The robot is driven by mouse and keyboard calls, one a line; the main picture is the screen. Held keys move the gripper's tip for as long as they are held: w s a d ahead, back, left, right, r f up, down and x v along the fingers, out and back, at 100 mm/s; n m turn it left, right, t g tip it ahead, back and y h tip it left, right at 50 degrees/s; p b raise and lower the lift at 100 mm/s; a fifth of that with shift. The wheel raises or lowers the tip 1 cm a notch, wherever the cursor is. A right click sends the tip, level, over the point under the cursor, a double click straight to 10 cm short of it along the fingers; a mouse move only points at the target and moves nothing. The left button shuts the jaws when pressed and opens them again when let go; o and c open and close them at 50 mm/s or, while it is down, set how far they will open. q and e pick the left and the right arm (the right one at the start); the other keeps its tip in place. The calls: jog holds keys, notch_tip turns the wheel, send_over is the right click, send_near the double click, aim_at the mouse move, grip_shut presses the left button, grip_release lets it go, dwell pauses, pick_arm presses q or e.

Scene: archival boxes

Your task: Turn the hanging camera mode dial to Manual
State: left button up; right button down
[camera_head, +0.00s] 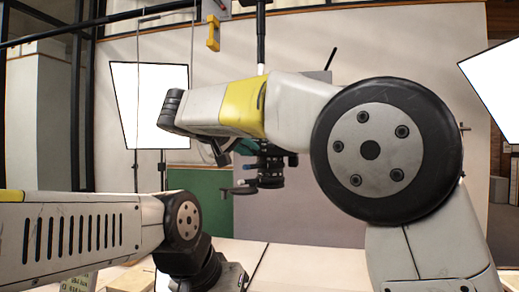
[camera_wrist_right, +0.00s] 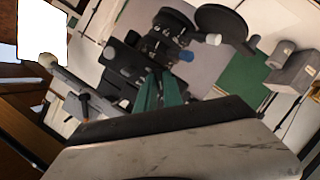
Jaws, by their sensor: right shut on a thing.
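The dark hanging camera (camera_head: 270,166) is below a vertical pole in the head view, partly behind my right arm. In the right wrist view the camera (camera_wrist_right: 160,42) shows close up, with ringed dark parts. My right gripper (camera_wrist_right: 158,78) has teal fingers that reach the camera's body and are shut on a small part there, which I take to be the mode dial. The dial and its markings are hidden by the fingertips. In the head view only a little teal of my right gripper (camera_head: 246,147) shows. My left arm is low at the left; its fingers do not show.
A bright light panel (camera_head: 140,100) stands at the left, another (camera_head: 497,85) at the upper right. A yellow block (camera_head: 213,36) hangs at the top. A pale tabletop (camera_head: 290,262) lies below. Blue and white knobs stick out by the camera.

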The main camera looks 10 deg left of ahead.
jog(key=shift+d+r+m+g+y, duration=0.15)
jog(key=shift+m+y, duration=0.8)
jog(key=shift+m, duration=0.55)
jog(key=shift+d+f+m+g+y, duration=0.15)
jog(key=shift+m+y, duration=0.8)
jog(key=shift+m, duration=0.55)
jog(key=shift+r, duration=0.1)
jog(key=c, duration=1.5)
grip_release()
jog(key=v, duration=0.7)
jog(key=shift+s+d+r, duration=0.1)
jog(key=shift+s+r, duration=0.05)
jog(key=shift+s, duration=0.25)
